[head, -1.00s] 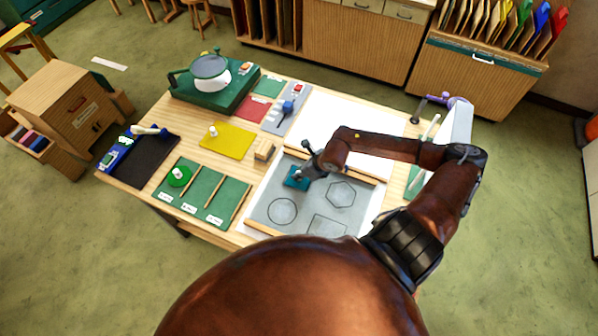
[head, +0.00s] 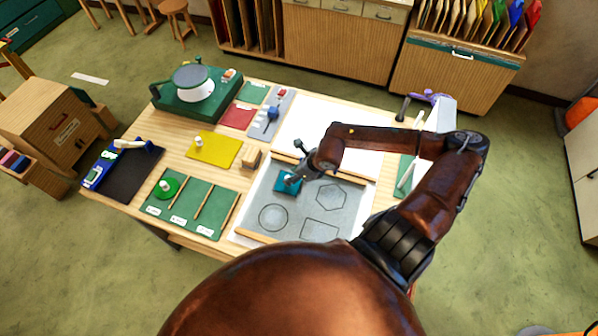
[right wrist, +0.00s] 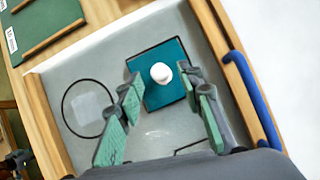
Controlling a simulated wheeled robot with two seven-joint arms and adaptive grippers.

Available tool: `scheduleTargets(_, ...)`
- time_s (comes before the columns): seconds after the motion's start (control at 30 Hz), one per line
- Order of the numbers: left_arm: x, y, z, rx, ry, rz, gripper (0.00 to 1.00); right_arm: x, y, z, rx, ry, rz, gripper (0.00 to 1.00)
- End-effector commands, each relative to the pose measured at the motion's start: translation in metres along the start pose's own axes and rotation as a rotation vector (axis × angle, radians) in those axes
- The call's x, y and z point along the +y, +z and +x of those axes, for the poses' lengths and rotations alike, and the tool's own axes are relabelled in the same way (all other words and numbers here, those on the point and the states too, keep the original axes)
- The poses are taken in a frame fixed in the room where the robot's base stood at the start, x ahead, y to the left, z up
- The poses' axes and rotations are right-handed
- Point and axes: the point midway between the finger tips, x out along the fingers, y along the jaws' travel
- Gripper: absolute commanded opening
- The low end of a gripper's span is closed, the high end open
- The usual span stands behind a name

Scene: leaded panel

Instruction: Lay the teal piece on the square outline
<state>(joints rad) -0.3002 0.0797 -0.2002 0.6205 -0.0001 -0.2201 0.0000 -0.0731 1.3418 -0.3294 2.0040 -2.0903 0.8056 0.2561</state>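The teal piece (head: 286,186) is a flat square with a white knob, lying on the grey panel (head: 262,197) near its upper left. In the right wrist view, the teal piece (right wrist: 172,92) has a dark outline showing along its upper and left edges, slightly offset from it. Another straight-sided outline (head: 320,230) is near the panel's front, partly cut off by my arm. My right gripper (head: 297,177) is over the piece; in the wrist view its fingers (right wrist: 162,85) are apart, with the knob between and just beyond their tips, apparently untouched. My left gripper is not in view.
The panel also has a circle outline (head: 272,217) and a hexagon outline (head: 331,196). Wooden strips edge it. A wooden block (head: 251,159), a yellow mat (head: 216,148) and green bays (head: 186,207) stand to the left. A blue bar (right wrist: 246,95) lies right of the panel in the wrist view.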

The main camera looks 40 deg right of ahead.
Motion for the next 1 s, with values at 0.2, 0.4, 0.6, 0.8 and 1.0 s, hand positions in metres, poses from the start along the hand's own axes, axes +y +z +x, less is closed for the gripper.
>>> scheduleTargets(0.2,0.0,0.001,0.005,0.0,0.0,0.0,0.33,-0.001,-0.002,-0.045,0.004,-0.002,-0.003,0.34)
scheduleTargets(0.4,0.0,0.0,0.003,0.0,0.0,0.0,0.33,-0.001,-0.001,-0.068,0.003,-0.001,-0.001,0.34)
scheduleTargets(0.6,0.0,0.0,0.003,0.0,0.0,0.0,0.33,0.0,0.0,-0.075,0.001,0.0,-0.001,0.34)
scheduleTargets(0.8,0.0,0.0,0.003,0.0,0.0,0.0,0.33,0.001,0.0,-0.076,0.0,0.001,0.0,0.34)
scheduleTargets(1.0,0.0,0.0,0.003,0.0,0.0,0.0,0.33,0.0,0.0,-0.075,0.0,0.001,0.0,0.34)
